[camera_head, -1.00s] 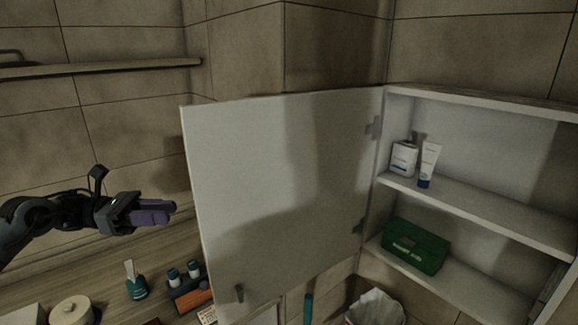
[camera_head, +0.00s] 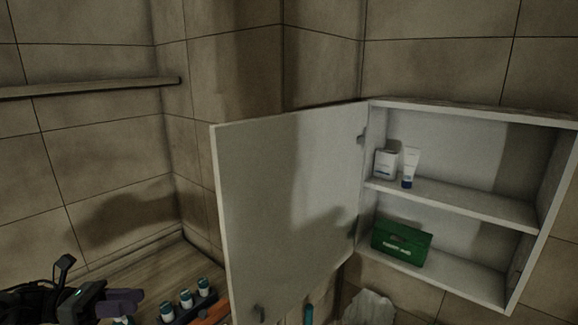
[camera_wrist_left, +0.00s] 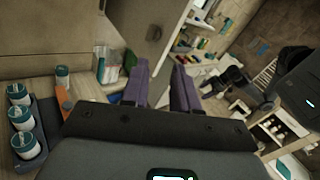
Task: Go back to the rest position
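My left gripper (camera_head: 130,300) is at the lower left of the head view, level and pointing right, left of the open cabinet door. In the left wrist view its two purple fingers (camera_wrist_left: 160,75) stand apart with nothing held between them. The head view does not show my right gripper.
The wall cabinet (camera_head: 440,108) has its white door (camera_head: 285,200) wide open. It holds a white box (camera_head: 386,163), a tube (camera_head: 410,167) and a green first-aid box (camera_head: 402,243). Teal-and-white bottles (camera_head: 186,298) stand on the counter. A shelf (camera_head: 90,87) runs upper left.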

